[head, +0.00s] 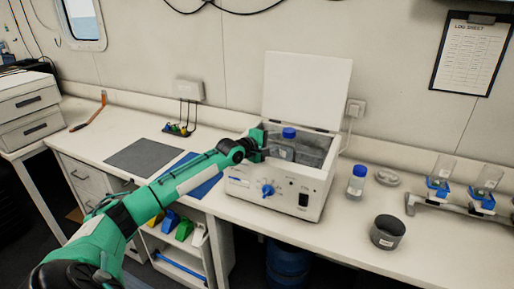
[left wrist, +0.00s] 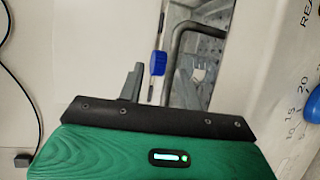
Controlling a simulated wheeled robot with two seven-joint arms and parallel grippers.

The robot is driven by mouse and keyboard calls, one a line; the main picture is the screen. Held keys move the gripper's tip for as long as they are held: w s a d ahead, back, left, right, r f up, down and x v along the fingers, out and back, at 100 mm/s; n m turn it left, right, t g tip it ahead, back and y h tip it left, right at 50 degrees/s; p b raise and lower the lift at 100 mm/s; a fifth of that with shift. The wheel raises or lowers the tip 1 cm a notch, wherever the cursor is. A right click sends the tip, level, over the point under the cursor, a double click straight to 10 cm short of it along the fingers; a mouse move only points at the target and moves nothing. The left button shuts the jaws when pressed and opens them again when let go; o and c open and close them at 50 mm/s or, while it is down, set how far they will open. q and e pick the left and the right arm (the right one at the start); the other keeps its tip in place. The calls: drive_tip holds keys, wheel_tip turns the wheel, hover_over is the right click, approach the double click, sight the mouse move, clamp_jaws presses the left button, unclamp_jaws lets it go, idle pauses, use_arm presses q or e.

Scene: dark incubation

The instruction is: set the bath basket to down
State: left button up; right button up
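The white water bath (head: 272,193) stands on the bench with its lid (head: 307,88) raised. A grey basket (head: 312,157) sits in its well; I cannot tell exactly how high. My left gripper (head: 265,148) is at the bath's left rim, close to the basket. The gripper looks open; contact with the handle is unclear. My right gripper is out of view.
A blue-capped bottle (head: 356,181), a dark cup (head: 387,232) and a rack with blue clamps (head: 462,196) stand right of the bath. A grey mat (head: 143,157) lies at the left.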

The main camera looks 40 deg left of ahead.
use_arm(q)
drive_tip(key=b+v, duration=0.2)
drive_tip(key=v, duration=0.6)
drive_tip(key=shift+s, duration=0.35)
drive_tip(key=shift+a, duration=0.1)
